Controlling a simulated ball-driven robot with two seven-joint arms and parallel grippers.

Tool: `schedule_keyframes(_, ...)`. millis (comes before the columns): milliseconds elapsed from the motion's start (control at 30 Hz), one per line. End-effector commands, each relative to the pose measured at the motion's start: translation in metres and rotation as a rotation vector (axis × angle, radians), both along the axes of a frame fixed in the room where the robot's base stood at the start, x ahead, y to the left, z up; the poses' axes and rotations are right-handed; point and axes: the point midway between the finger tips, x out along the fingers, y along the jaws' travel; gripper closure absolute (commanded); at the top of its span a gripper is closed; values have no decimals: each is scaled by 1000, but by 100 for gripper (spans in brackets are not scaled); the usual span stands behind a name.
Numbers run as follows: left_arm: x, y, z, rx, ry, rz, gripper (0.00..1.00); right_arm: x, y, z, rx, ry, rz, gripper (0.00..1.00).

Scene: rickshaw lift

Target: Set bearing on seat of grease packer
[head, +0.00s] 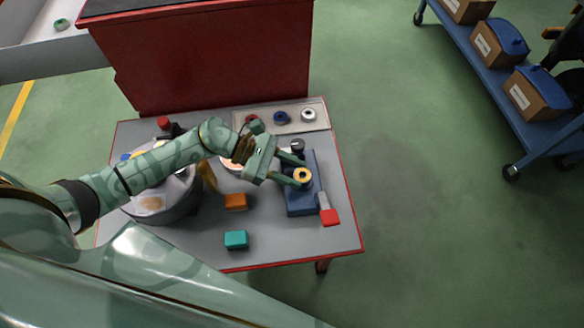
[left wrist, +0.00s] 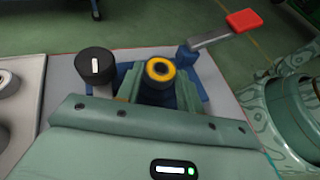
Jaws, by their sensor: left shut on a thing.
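My left gripper (head: 298,174) is shut on a yellow-ringed bearing with a dark centre (head: 303,175). In the left wrist view the bearing (left wrist: 160,70) sits between the two green fingers (left wrist: 160,88), its ring facing up. It is over the blue base of the grease packer (head: 307,205); I cannot tell whether it touches the seat, which is hidden below it. The packer has a black round knob (left wrist: 96,63) beside the bearing and a lever with a red handle (left wrist: 245,20), which points toward the table's front in the head view. My right gripper is not in view.
A tray (head: 295,128) at the table's back holds red, blue and white rings. An orange block (head: 236,202) and a teal block (head: 236,239) lie left of the packer. A grey round container (head: 178,208) stands at left. A blue cart (head: 507,90) with boxes is far right.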

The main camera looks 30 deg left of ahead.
Motion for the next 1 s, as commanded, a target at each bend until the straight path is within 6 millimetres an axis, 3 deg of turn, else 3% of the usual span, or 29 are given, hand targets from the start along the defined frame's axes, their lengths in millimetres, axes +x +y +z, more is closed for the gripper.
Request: schedule_keyframes(1000,-1,3,-7,4,8,-1,86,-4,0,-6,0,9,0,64)
